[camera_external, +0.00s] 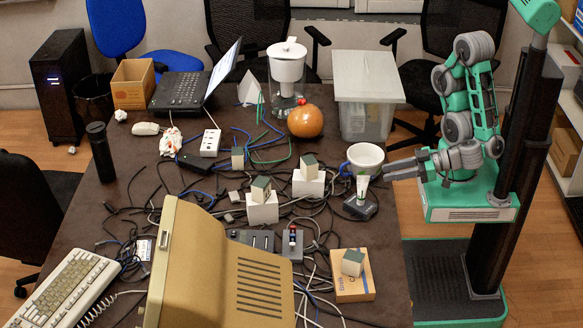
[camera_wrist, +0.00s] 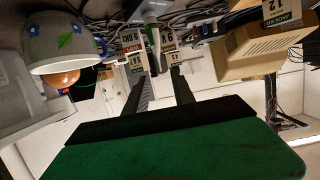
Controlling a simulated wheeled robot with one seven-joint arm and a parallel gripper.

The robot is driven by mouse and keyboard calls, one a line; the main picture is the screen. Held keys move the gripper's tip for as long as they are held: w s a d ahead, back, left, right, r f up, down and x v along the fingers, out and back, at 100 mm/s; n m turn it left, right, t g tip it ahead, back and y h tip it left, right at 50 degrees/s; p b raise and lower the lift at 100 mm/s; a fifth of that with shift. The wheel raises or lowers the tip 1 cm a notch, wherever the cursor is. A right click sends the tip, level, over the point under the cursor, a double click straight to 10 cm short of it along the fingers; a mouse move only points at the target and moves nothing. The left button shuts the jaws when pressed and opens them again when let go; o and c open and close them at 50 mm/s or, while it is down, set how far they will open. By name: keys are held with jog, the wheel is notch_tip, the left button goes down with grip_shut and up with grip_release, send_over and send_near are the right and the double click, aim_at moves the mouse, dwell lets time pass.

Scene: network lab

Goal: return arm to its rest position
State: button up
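My gripper (camera_external: 387,171) reaches out to the left over the right edge of the table (camera_external: 395,262), just right of the mug and the white tube. In the wrist view its two dark fingers (camera_wrist: 162,72) stand apart with nothing held between them. My green arm (camera_external: 465,110) is folded, with its elbow raised above the gripper. The white mug (camera_external: 365,158) is close to the fingertips in the external view, and it shows its blue and green pattern in the wrist view (camera_wrist: 62,42). The white tube (camera_external: 362,187) stands at a small dark device (camera_external: 360,207).
A beige monitor (camera_external: 225,265), an orange ball (camera_external: 305,121), a clear bin (camera_external: 368,95) and a pitcher (camera_external: 287,65) are also on the table. Right of the table, the floor (camera_external: 425,225) shows beside my base.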

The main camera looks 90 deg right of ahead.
dwell(0.3)
jog(key=d+f+m+g+h+p, duration=0.2)
jog(key=d+f+g+h, duration=0.25)
jog(key=d+g, duration=0.45)
jog(key=w+d+r+n+g+y+p, duration=0.1)
jog(key=w+d+r+y, duration=0.3)
jog(key=r, duration=0.5)
jog(key=shift+d+r+n+g+y+p, duration=0.25)
jog(key=shift+n+g+y+p, duration=0.1)
jog(key=shift+n+g, duration=0.3)
